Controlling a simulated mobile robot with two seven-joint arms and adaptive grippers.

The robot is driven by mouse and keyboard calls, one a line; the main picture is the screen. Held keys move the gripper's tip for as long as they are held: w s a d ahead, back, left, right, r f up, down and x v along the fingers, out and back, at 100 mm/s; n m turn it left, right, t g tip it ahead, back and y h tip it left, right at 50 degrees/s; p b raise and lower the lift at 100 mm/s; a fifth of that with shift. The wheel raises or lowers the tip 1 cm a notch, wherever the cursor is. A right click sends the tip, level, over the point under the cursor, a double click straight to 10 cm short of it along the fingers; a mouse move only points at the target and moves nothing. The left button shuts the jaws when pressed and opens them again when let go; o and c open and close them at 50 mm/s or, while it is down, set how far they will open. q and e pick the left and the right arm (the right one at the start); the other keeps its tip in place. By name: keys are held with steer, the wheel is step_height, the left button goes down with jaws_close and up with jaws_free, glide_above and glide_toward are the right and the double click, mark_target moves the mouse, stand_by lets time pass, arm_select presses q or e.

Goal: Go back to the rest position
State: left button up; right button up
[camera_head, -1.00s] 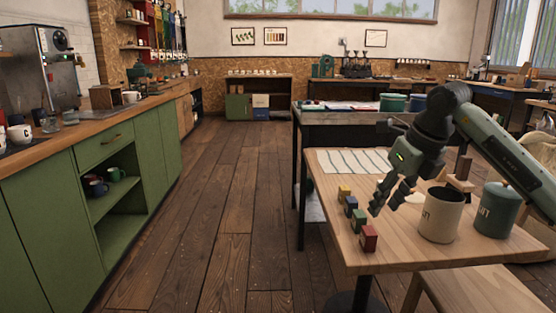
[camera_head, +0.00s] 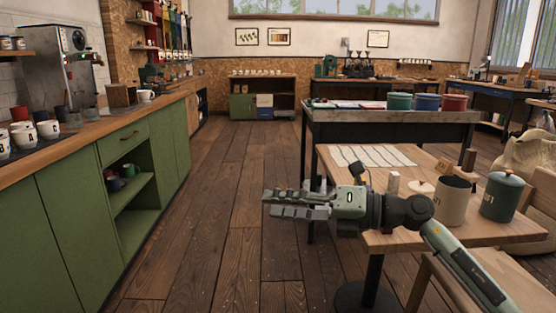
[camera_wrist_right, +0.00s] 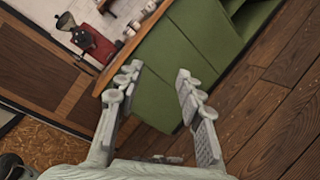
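My right gripper (camera_head: 264,202) is stretched out level, pointing left, in front of the table's left edge and over the aisle. Its fingers are spread apart with nothing between them, as the right wrist view (camera_wrist_right: 156,74) also shows. My right arm crosses in front of the wooden table (camera_head: 490,232) from the lower right. My left gripper is in neither view.
A cream canister (camera_head: 452,203) and a lidded teal canister (camera_head: 502,200) stand on the table. A green counter (camera_head: 80,200) runs along the left. The wooden floor (camera_head: 225,200) between is clear.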

steer(key=w+d+f+m+t+h, duration=0.25)
steer(key=d+m+t, duration=0.25)
steer(key=m+t, duration=0.3)
steer(key=w+d+f+m+t+h, duration=0.25)
steer(key=d+m+t, duration=0.35)
steer(key=m, duration=0.5)
steer(key=s+d+f+m+g+h, duration=0.1)
steer(key=d+f+m+h, duration=0.4)
steer(key=f, duration=0.3)
steer(key=s+d+f+m+g+h, duration=0.1)
steer(key=d+f+m+h, duration=0.4)
steer(key=f+h, duration=0.15)
steer(key=s+d+f+m+g+h, duration=0.1)
steer(key=s+d+f+m+g, duration=0.25)
steer(key=s+f, duration=0.5)
steer(key=s+d+f+m+g+h, duration=0.1)
steer(key=s+d+f+m+g, duration=0.4)
steer(key=f, duration=0.7)
steer(key=s+a+f+g, duration=0.1)
steer(key=s+f+g, duration=0.1)
steer(key=s+f, duration=0.3)
steer(key=s+a+f+g+y, duration=0.1)
steer(key=s+f, duration=0.4)
steer(key=s, duration=0.8)
steer(key=a+g, duration=0.1)
steer(key=g, duration=0.1)
steer(key=shift+a+g, duration=0.15)
steer(key=shift+g, duration=0.2)
